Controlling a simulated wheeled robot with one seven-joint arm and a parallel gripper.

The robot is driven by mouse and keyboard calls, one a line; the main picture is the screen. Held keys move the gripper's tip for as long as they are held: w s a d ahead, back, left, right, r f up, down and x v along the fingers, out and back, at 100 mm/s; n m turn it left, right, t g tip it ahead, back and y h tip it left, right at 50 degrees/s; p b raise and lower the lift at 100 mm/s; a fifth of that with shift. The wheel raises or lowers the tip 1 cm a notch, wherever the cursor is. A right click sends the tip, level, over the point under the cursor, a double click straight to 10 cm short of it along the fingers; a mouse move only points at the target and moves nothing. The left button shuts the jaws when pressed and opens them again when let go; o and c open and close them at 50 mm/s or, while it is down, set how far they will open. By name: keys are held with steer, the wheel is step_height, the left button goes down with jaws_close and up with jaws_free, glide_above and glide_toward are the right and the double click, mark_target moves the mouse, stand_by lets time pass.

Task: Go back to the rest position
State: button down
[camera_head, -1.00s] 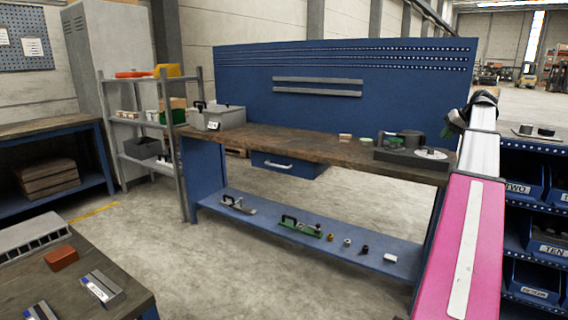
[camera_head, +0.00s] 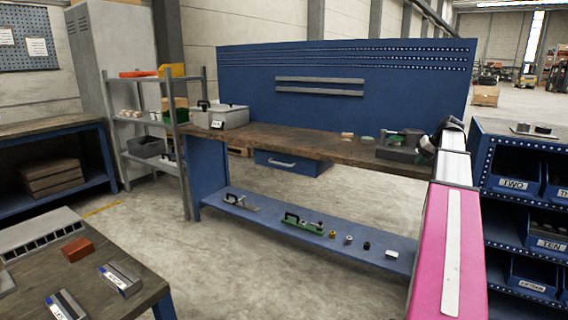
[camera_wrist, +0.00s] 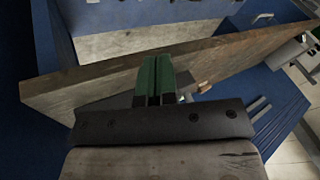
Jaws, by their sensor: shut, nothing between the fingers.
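My arm, pink and white, rises at the right of the head view. Its dark end, with my gripper (camera_head: 450,126), stands in front of the right end of the blue workbench (camera_head: 345,110) and partly covers a dark grey apparatus (camera_head: 398,154) there. In the wrist view my gripper's green fingers (camera_wrist: 154,72) are together with nothing between them. Beyond them the wooden bench top (camera_wrist: 75,88) runs at a slant. In that view I cannot tell whether the fingers touch anything.
A blue bin rack (camera_head: 520,220) stands close to the right of my arm. A grey case (camera_head: 222,117) sits on the bench's left end. The floor between is clear.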

steer(key=s+a+f+g+h, duration=0.1)
steer(key=s+a+f, duration=0.2)
steer(key=a+f, duration=0.75)
steer(key=s+a+f+g, duration=0.2)
steer(key=s+a+f, duration=0.2)
steer(key=a+f, duration=0.6)
steer(key=s+a+f+n+g+h, duration=0.1)
steer(key=s+a+f+h, duration=0.2)
steer(key=s+a+f, duration=1.2)
steer(key=shift+s+f+n+g, duration=0.3)
steer(key=shift+s+f+n, duration=0.1)
steer(key=shift+s+f, duration=0.55)
